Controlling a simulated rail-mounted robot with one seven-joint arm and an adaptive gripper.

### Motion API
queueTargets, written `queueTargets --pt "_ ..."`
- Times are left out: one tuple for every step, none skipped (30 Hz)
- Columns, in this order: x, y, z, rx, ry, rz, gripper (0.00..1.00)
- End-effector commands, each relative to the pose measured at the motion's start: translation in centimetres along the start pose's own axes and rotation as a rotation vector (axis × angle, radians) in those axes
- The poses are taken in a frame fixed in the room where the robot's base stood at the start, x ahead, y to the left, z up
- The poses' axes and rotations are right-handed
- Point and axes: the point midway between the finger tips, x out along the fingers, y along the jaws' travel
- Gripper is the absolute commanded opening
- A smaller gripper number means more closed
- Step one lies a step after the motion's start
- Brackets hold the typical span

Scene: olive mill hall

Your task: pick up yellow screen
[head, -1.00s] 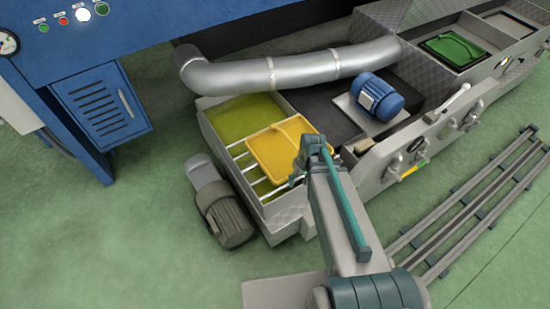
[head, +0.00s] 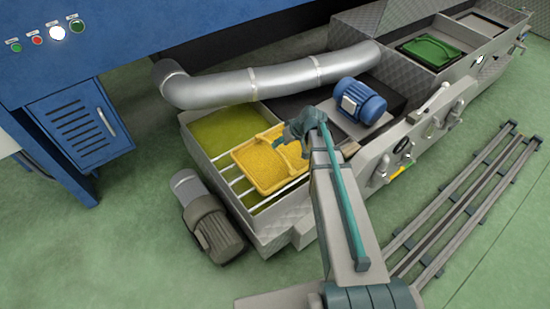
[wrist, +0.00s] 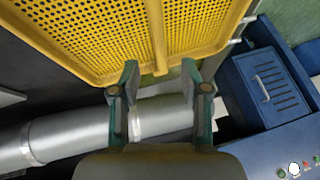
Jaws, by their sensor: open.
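The yellow screen (head: 262,168) is a rimmed, perforated tray. It lies on the pale bars of the machine's front bin (head: 222,182). In the wrist view the screen (wrist: 95,32) fills the top, with a raised rib down its middle. My gripper (wrist: 160,80) is open, its two fingers on either side of the place where the rib meets the near rim. I cannot tell whether the fingers touch the screen. In the head view my gripper hides the screen's upper right part.
A silver duct (head: 260,80) runs just behind the bin, with a blue motor (head: 360,100) to the right. A grey motor (head: 210,222) stands on the floor at left. A blue cabinet (head: 80,125) is at far left. A green screen (head: 432,50) lies in the far bin.

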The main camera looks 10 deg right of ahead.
Motion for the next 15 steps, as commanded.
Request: queueTargets --pt "0.7 0.0 0.0 0.000 -0.002 -0.001 0.46" --pt "0.9 0.0 0.0 0.000 -0.001 -0.001 0.46" --pt "1.1 0.0 0.0 0.001 0.000 0.000 0.46" --pt "1.2 0.0 0.0 0.001 0.000 0.000 0.46" --pt "1.3 0.0 0.0 0.001 0.000 0.000 0.46" --pt "1.5 0.0 0.1 0.001 0.000 0.000 0.46" --pt "1.7 0.0 0.1 0.001 0.000 0.000 0.46" --pt "2.0 0.0 0.1 0.001 -0.001 0.000 0.46" --pt "2.4 0.1 0.2 0.001 -0.002 -0.001 0.46" --pt "2.8 0.1 0.3 0.001 -0.002 -0.001 0.46" --pt "3.2 0.1 0.3 0.001 -0.002 -0.001 0.46" --pt "3.8 0.1 0.4 0.001 -0.002 -0.001 0.46" --pt "4.2 0.1 0.5 0.001 -0.002 -0.001 0.46" --pt "4.7 0.1 0.5 0.001 -0.002 -0.001 0.46" --pt "5.2 0.1 0.5 0.000 -0.002 -0.001 0.46"
